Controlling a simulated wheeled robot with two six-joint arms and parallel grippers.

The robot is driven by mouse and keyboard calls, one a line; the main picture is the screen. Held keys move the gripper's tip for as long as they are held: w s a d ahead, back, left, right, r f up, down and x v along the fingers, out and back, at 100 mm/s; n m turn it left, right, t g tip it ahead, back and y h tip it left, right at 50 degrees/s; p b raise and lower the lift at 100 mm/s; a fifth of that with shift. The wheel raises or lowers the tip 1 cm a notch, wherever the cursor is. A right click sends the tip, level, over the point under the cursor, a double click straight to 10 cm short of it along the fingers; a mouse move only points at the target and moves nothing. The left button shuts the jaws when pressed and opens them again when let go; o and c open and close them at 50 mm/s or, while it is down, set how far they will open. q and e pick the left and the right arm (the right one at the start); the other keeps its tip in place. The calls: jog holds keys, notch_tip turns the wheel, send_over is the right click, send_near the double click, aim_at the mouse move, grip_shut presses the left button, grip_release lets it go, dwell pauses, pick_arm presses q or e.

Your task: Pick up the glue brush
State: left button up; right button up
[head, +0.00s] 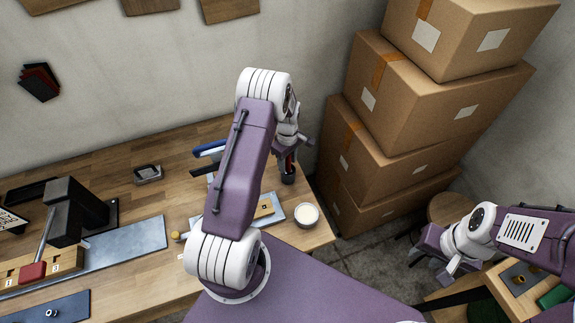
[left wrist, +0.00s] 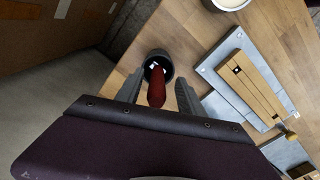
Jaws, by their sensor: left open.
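The glue brush shows as a dark red handle (left wrist: 156,88) standing in a small dark cup (left wrist: 158,62) near the table's edge. My left gripper (left wrist: 158,93) is open in the left wrist view, one finger on each side of the red handle, with gaps visible. In the head view the left gripper (head: 291,147) is over the dark cup (head: 288,175), and the arm and gripper partly hide the brush. My right gripper (head: 432,262) hangs at the lower right, away from the brush; its jaw opening is unclear.
A white bowl (head: 306,214) stands by the cup near the table's corner. A grey plate with a wooden block (left wrist: 250,85) lies beside them. Stacked cardboard boxes (head: 395,150) rise just right of the table. A black press-like tool (head: 75,210) stands at left.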

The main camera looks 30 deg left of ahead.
pick_arm(q)
jog(key=shift+f, duration=0.5)
jog(key=shift+w+d+f, duration=0.1)
jog(key=shift+w+f, duration=0.2)
jog(key=c, duration=0.6)
jog(key=shift+s+r, duration=0.1)
jog(key=shift+s, duration=0.1)
grip_shut()
jog(key=shift+w, duration=0.1)
jog(key=shift+r, duration=0.2)
notch_tip(320, 180, up, 9)
jog(key=shift+f+b, duration=0.1)
jog(key=shift+b, duration=1.1)
jog(key=shift+r, duration=0.4)
